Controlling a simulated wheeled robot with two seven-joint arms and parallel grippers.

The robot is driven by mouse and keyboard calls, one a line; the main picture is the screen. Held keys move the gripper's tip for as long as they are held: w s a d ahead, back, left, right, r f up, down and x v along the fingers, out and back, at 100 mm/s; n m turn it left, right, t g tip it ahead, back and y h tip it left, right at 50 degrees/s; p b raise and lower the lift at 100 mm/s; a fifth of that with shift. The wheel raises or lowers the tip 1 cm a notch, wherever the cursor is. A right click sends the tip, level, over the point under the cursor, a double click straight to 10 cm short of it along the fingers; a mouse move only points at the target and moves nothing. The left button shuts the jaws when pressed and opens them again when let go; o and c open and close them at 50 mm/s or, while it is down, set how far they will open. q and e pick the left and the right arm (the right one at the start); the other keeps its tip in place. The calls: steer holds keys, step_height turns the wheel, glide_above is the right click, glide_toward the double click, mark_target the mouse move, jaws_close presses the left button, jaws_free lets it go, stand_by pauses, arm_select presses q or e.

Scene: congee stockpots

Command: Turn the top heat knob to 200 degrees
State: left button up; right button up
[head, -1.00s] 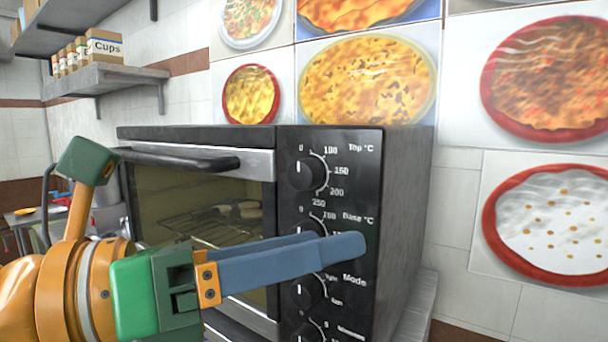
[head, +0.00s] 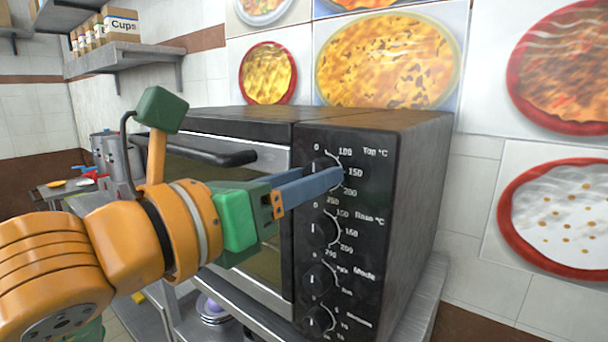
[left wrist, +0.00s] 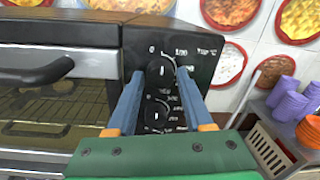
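The oven's top heat knob (head: 317,165) is black, marked 0, 100, 150, 200 and "Top °C". In the head view my left gripper's fingers partly hide it. My left gripper (head: 337,178) points at the panel with its blue fingers at the height of this knob. In the left wrist view its fingers (left wrist: 160,78) are apart, one on each side of the top knob (left wrist: 160,71), with clear gaps beside it. Whether the tips touch the panel cannot be told. The knob's exact pointer setting is too small to read. My right gripper is not in view.
Below are the Base knob (head: 322,228), the Mode knob (head: 320,279) and a bottom knob (head: 319,320). The oven door handle (head: 205,153) juts out at the left. Purple cups (left wrist: 290,105) and a white basket (left wrist: 268,150) stand at the right in the wrist view.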

arm_select(q)
jaws_close()
steer(key=shift+s+d+r+m+y+b, duration=0.2)
steer(key=shift+m+b, duration=0.75)
steer(key=shift+m, duration=2.8)
steer(key=shift+w+a+f+m+y+b, duration=0.25)
steer(key=shift+m+b, duration=0.65)
steer(key=shift+m, duration=2.9)
steer(key=shift+s+d+r+m+y+b, duration=0.3)
steer(key=shift+m+b, duration=0.65)
steer(key=shift+m, duration=2.8)
steer(key=shift+w+a+f+t, duration=0.1)
steer(key=shift+w+a+t, duration=0.05)
steer(key=shift+t, duration=0.15)
